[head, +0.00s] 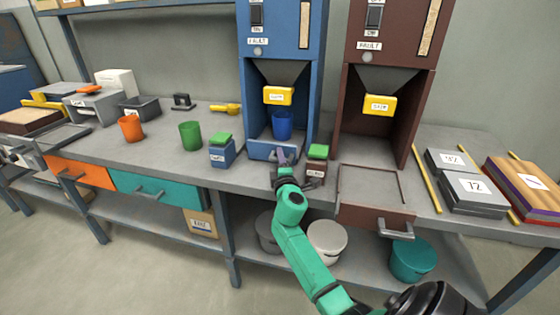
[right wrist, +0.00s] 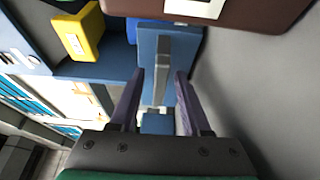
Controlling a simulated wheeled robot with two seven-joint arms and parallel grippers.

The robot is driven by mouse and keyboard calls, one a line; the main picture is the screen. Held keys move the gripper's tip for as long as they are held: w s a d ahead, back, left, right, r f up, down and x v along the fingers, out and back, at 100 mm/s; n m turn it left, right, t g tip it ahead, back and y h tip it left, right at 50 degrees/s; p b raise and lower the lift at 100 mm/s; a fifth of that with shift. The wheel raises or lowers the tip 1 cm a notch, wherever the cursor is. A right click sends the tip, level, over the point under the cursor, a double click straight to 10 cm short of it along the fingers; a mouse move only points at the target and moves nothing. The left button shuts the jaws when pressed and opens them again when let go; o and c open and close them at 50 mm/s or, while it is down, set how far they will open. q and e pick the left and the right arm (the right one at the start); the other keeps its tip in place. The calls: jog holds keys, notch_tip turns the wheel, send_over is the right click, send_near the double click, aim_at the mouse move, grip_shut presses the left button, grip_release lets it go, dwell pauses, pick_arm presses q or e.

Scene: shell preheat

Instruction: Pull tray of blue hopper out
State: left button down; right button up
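The blue hopper (head: 281,45) stands on the bench at the centre of the head view. Its blue tray (head: 262,149) sits in at the base, with a blue cup (head: 282,124) above it in the bay. My right gripper (head: 281,157) is at the tray's front. In the right wrist view the tray's blue front (right wrist: 182,45) faces me, and its grey handle (right wrist: 161,68) lies between the two fingers of my right gripper (right wrist: 160,74). The fingers are apart, with gaps beside the handle. My left gripper is not in view.
A green-lidded blue box (head: 221,153) and a green-lidded brown box (head: 316,165) stand either side of my gripper. The brown hopper (head: 394,50) has its tray (head: 376,216) out past the bench edge. Green (head: 190,136) and orange (head: 131,129) cups stand left.

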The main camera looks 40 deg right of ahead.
grip_shut()
dwell(1.3)
